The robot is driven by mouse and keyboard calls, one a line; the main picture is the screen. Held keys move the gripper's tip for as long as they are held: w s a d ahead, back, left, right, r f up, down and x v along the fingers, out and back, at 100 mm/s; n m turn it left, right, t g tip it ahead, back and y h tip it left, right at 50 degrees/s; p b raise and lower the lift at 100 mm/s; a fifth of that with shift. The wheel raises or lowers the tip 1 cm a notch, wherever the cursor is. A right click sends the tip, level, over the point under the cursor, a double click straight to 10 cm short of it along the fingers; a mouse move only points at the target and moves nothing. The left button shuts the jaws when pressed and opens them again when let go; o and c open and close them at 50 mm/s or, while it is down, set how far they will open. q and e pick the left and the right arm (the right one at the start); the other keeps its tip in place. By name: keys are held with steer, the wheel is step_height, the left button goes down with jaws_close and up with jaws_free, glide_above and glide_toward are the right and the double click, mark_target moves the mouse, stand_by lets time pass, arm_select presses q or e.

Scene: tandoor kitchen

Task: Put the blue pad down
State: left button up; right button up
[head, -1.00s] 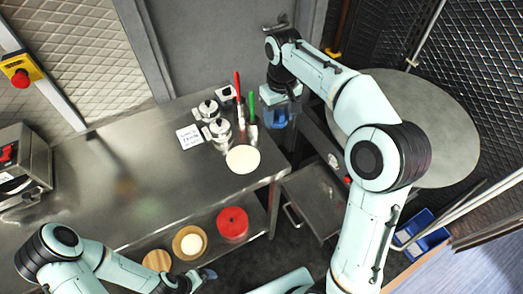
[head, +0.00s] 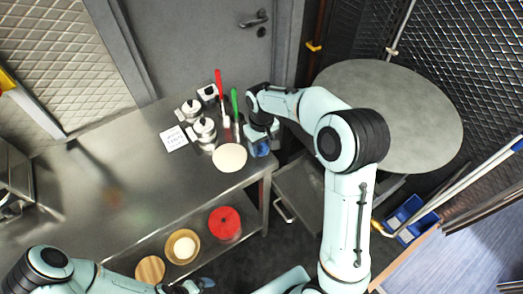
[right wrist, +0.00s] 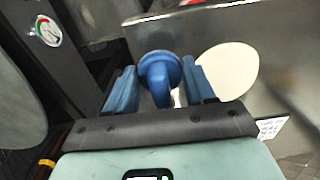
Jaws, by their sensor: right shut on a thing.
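The blue pad (right wrist: 160,66) is round with a blue grip, seen between the fingers of my right gripper (right wrist: 160,90) in the right wrist view. In the head view my right gripper (head: 262,136) holds the pad (head: 261,149) by the steel counter's right end, just right of a pale round dough disc (head: 229,158). Whether the pad touches the counter (head: 110,180) cannot be told. The disc also shows in the right wrist view (right wrist: 228,70). My left gripper (head: 198,285) is low at the bottom of the head view; its fingers are unclear.
Steel pots (head: 204,129), red-handled (head: 218,84) and green-handled tools (head: 235,103) and a white card (head: 173,139) stand behind the disc. A red container (head: 224,222) and a wooden bowl (head: 183,247) sit on the lower shelf. The counter's left part is clear.

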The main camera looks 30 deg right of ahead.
mark_target(262, 152)
arm_select(q)
steer(key=shift+s+f, duration=0.1)
steer(key=shift+s, duration=0.05)
arm_select(e)
steer(key=shift+f, duration=1.5)
steer(key=shift+f, duration=0.15)
steer(key=o, duration=1.1)
arm_select(q)
steer(key=shift+s+f, duration=0.1)
arm_select(e)
steer(key=shift+r, duration=0.25)
step_height(262, 152, up, 12)
steer(key=shift+f+p, duration=0.1)
steer(key=shift+p, duration=0.35)
arm_select(q)
steer(key=shift+w+r, duration=0.75)
steer(key=shift+w, duration=0.15)
